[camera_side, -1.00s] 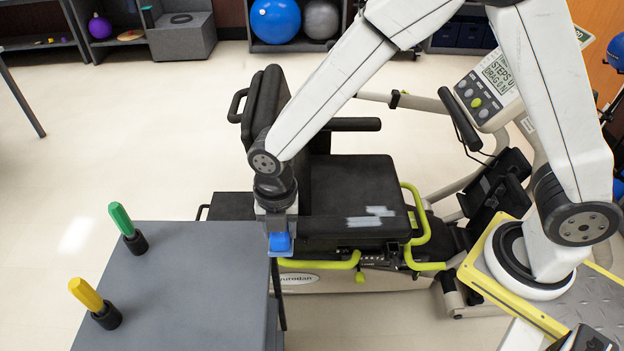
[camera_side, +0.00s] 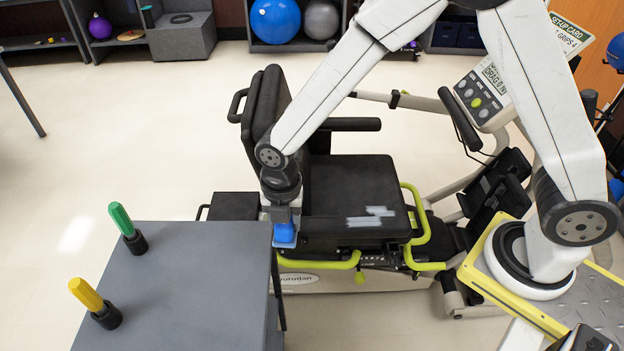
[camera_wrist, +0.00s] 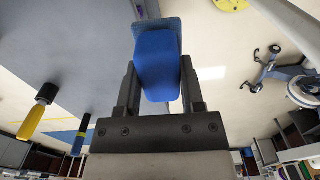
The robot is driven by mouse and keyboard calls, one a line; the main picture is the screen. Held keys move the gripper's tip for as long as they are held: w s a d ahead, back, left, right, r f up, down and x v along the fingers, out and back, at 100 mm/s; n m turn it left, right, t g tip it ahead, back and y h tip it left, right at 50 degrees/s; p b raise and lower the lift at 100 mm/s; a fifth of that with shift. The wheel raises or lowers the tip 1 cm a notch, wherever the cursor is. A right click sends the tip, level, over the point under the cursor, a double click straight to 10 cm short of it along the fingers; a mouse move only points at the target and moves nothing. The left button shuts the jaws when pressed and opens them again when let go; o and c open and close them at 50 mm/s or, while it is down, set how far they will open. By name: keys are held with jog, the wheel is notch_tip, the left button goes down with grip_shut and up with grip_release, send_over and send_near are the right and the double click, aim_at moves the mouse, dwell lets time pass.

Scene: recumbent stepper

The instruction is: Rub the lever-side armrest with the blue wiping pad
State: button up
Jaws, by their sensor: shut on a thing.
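The blue wiping pad (camera_side: 285,234) is held in my gripper (camera_side: 284,222), whose jaws are shut on it. In the wrist view the pad (camera_wrist: 157,62) sits between the two fingers of my gripper (camera_wrist: 158,88). The near armrest (camera_side: 330,228) is a black bar along the front of the stepper seat, on the side of the yellow-green lever (camera_side: 320,263). Whitish smudges (camera_side: 371,216) mark its right part. The pad is at the left end of this armrest; I cannot tell whether they touch.
A grey table (camera_side: 180,285) stands just left of the pad, bearing a green-handled tool (camera_side: 122,220) and a yellow-handled tool (camera_side: 87,295). The seat backrest (camera_side: 265,110) rises behind my wrist. The far armrest (camera_side: 350,124) and the console (camera_side: 485,90) are farther off.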

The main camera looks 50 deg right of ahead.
jog(key=w+d+f+m, duration=0.1)
jog(key=d+f+m, duration=0.3)
jog(key=d, duration=0.8)
jog(key=w+d+f+m, duration=0.2)
jog(key=d+f+m, duration=0.2)
jog(key=d+f, duration=0.5)
jog(key=d, duration=0.4)
jog(key=shift+d+f, duration=0.15)
jog(key=shift+d, duration=0.05)
jog(key=shift+f, duration=0.1)
